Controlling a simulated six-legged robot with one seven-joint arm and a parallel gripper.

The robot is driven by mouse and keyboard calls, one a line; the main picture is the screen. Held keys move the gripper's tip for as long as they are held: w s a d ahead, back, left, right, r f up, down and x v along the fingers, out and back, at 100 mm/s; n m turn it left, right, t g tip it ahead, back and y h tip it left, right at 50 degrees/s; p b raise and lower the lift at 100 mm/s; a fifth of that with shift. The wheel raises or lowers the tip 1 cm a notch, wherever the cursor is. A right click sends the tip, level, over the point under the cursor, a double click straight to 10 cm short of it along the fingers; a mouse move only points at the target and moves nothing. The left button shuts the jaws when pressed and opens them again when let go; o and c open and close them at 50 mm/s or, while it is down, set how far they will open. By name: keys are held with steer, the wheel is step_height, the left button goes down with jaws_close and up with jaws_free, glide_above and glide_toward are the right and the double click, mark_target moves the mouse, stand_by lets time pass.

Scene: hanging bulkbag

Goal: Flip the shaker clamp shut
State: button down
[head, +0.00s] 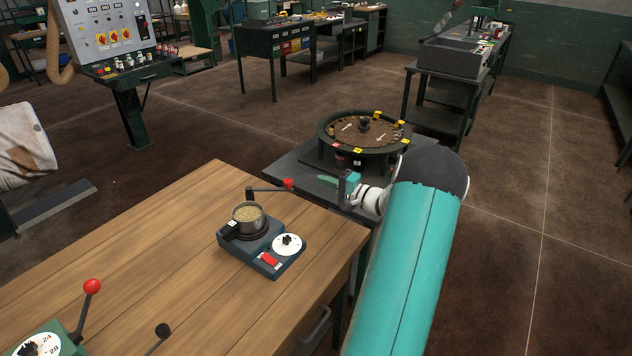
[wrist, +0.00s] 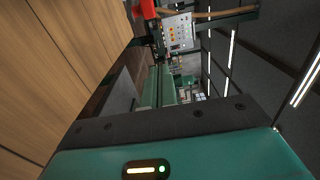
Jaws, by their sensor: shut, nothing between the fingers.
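The shaker (head: 262,252) is a small grey-blue unit on the wooden bench, with a white dial, a red switch and a metal cup of grain (head: 249,215) on top. Behind the cup, the clamp lever (head: 268,188) reaches right from a dark post, nearly level, and ends in a red knob (head: 288,184). It points away from the cup rather than over it. My gripper (head: 322,183) is shut and empty, a little right of the knob, with no contact that I can make out. In the wrist view a red shape (wrist: 147,8), apparently the knob, shows at the top edge.
A round table-like unit with yellow tags (head: 365,133) stands behind my gripper. A red-knobbed lever (head: 92,287) and dial sit at the bench's front left. A control panel (head: 112,28) and a white sack (head: 22,145) are left. The bench (head: 160,230) middle is clear.

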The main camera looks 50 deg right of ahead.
steer(key=w+a, duration=0.1)
steer(key=w, duration=0.8)
steer(key=s+a, duration=0.2)
steer(key=a, duration=0.1)
steer(key=shift+a, duration=0.25)
